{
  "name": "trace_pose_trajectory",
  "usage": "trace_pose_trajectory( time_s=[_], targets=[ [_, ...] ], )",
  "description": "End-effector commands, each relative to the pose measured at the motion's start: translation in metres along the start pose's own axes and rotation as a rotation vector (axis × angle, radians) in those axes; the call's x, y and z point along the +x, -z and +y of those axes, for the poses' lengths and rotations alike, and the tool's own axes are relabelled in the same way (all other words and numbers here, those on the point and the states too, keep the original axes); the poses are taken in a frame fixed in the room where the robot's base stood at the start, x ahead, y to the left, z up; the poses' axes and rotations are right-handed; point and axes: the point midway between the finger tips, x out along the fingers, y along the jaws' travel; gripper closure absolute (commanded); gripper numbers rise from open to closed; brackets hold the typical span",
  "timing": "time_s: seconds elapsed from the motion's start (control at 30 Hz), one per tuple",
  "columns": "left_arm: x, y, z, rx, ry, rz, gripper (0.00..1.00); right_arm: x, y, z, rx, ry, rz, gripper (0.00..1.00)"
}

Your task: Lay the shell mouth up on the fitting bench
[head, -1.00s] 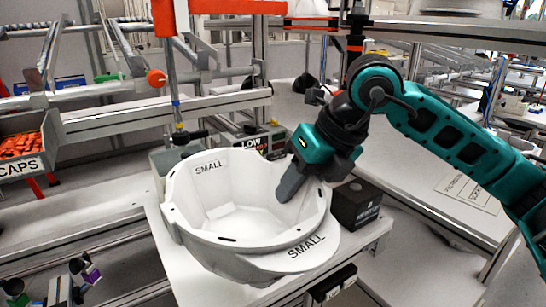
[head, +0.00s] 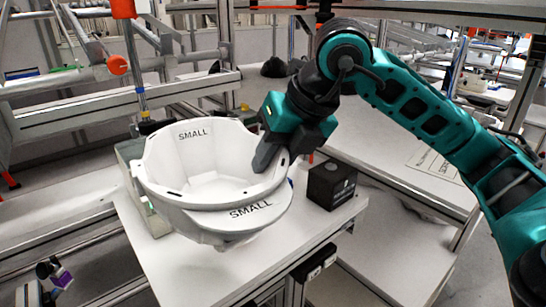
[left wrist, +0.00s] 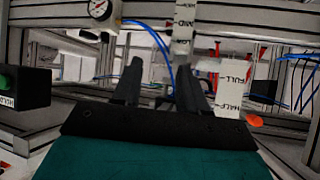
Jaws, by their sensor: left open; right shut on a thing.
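The white helmet shell (head: 205,190), marked SMALL inside and on its brim, is mouth up and slightly tilted in the head view. My right gripper (head: 268,158) is shut on its right rim, one finger inside the bowl. The shell is over the white-topped fitting bench (head: 180,272). Its underside seems clear of the top, but the contact is hard to judge. My left gripper (left wrist: 160,78) is open and empty in the left wrist view, with dark fingers apart. I cannot make it out in the head view.
A black box (head: 332,186) stands on the bench right of the shell. A grey fixture with a post (head: 135,70) is behind the shell. The bench front is bare. In the left wrist view, a gauge (left wrist: 99,10), blue hoses and metal rails are near my left gripper.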

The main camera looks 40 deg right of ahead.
Motion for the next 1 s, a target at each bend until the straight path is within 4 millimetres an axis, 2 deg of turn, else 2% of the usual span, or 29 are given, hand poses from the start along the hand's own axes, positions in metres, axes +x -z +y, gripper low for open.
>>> trace_pose_trajectory(
  time_s=[0.03,0.6,0.8,1.0],
  targets=[
    [0.005,-0.007,0.000,0.000,0.000,0.000,0.57,0.008,0.003,-0.002,0.000,-0.001,-0.002,1.00],
    [0.035,-0.050,0.002,-0.004,-0.002,-0.010,0.57,0.057,0.024,-0.019,0.000,-0.001,-0.002,1.00],
    [0.039,-0.042,0.010,-0.008,-0.020,0.003,0.57,0.065,0.027,-0.022,0.000,-0.001,-0.002,1.00],
    [0.039,-0.036,0.011,-0.009,-0.023,0.013,0.57,0.065,0.027,-0.022,0.000,-0.002,-0.002,1.00]
  ],
)
